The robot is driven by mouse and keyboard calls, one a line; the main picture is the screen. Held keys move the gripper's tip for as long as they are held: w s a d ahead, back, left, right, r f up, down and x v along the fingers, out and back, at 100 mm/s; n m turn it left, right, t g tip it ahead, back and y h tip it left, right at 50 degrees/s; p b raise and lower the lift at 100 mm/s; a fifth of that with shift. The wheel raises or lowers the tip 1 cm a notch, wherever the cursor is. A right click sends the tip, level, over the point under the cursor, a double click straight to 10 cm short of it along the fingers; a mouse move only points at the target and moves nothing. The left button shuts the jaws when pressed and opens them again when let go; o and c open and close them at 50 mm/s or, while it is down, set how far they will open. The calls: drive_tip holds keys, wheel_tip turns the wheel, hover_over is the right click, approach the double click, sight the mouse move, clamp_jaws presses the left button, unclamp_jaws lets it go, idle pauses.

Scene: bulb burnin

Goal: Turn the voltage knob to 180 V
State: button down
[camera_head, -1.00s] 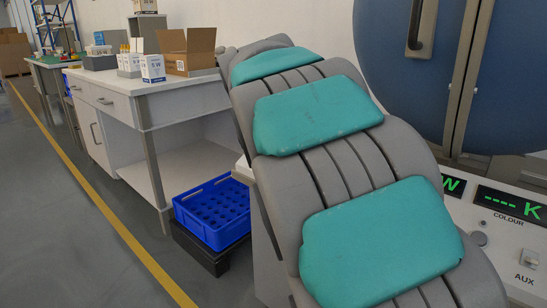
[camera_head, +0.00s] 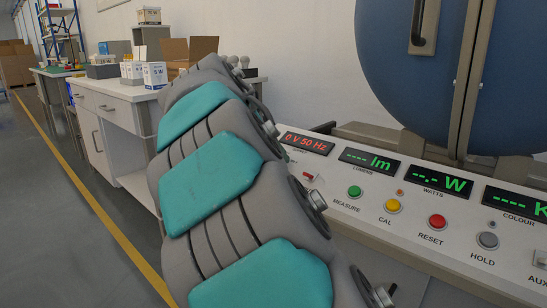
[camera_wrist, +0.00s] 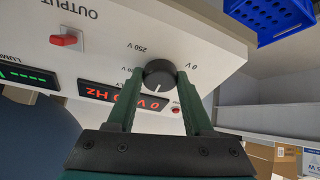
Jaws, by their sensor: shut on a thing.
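The voltage knob (camera_wrist: 159,72) is a round black dial on the white panel, seen upside down in the wrist view. My gripper (camera_wrist: 160,80) has its two green fingers on either side of it and is shut on it. A white mark shows on the knob, pointing down in the picture. Labels "0 V" and "250 V" are printed on either side of it. The red display (camera_head: 306,143) reads "0 V 50 Hz" in the head view; it shows partly behind a finger in the wrist view (camera_wrist: 125,98). In the head view my arm hides the knob and gripper.
The red output switch (camera_wrist: 64,40) sits beside the knob. The green MEASURE (camera_head: 354,191), yellow CAL (camera_head: 393,205) and red RESET (camera_head: 437,222) buttons line the panel. A blue crate (camera_wrist: 272,16) is near the panel's edge.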

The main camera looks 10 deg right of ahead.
drive_tip(key=shift+m, duration=0.4)
drive_tip(key=shift+c, duration=1.5)
unclamp_jaws()
drive_tip(key=v, duration=0.7)
drive_tip(key=shift+a+r+p, duration=0.25)
drive_tip(key=shift+p, duration=0.05)
drive_tip(key=shift+s, duration=0.2)
